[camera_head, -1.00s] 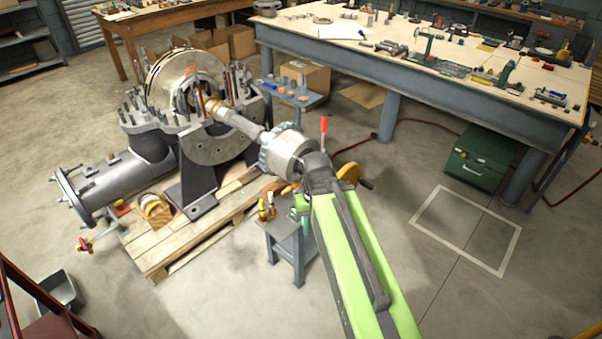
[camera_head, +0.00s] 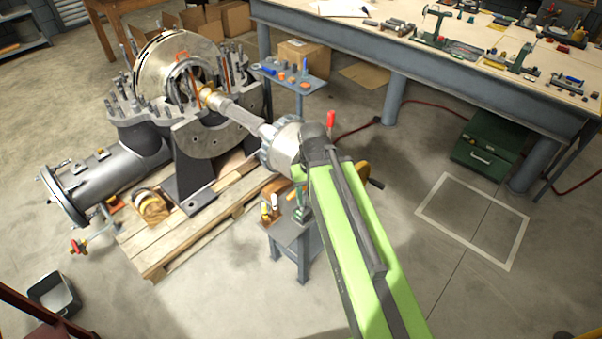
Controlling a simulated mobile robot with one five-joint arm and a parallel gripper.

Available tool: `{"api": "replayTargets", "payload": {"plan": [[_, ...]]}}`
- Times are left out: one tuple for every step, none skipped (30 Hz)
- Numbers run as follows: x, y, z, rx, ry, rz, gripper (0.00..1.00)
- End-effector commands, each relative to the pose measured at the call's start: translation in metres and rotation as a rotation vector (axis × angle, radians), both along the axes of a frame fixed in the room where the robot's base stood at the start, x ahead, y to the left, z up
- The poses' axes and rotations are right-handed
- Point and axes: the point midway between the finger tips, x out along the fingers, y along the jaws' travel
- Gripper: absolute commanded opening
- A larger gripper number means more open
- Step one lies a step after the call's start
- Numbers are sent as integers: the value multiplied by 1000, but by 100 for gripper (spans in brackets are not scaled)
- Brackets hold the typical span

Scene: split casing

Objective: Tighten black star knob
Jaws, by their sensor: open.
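I cannot make out a black star knob in this view. The split casing machine (camera_head: 205,140) stands on a wooden pallet at the left, with upright studs around its flange. Its shaft (camera_head: 235,112) runs down to the right to a silver toothed coupling (camera_head: 282,146). My light-green arm reaches up from the bottom, and its dark end joint overlaps the right end of the coupling. My gripper does not show; it is hidden behind or below my arm. I cannot tell whether it touches anything. A red handle stands up beside the joint (camera_head: 331,118).
A small grey stand (camera_head: 290,235) carrying tools is left of my arm. A long workbench (camera_head: 400,60) crosses the back. A green toolbox (camera_head: 487,152) and a white floor outline (camera_head: 473,222) lie right. The lower right floor is mostly clear.

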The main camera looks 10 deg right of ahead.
Motion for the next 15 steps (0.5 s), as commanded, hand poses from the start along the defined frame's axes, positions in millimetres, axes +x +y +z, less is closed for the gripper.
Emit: {"api": "replayTargets", "payload": {"plan": [[23,-6,29,0,-1,40,58],[36,-6,42,0,-1,84,58],[55,-6,60,0,-1,154,58],[68,-6,72,0,-1,209,58],[81,-5,82,0,0,263,58],[96,-5,94,0,0,329,58],[106,-4,102,0,0,375,58],[115,-4,108,0,0,417,58],[124,-3,115,0,0,463,58],[130,-3,118,0,0,492,58],[134,-2,120,0,0,515,58],[137,-2,121,0,0,538,58],[138,-2,120,0,0,548,58],[138,-2,120,0,0,555,58],[137,-1,118,0,0,558,58]]}}
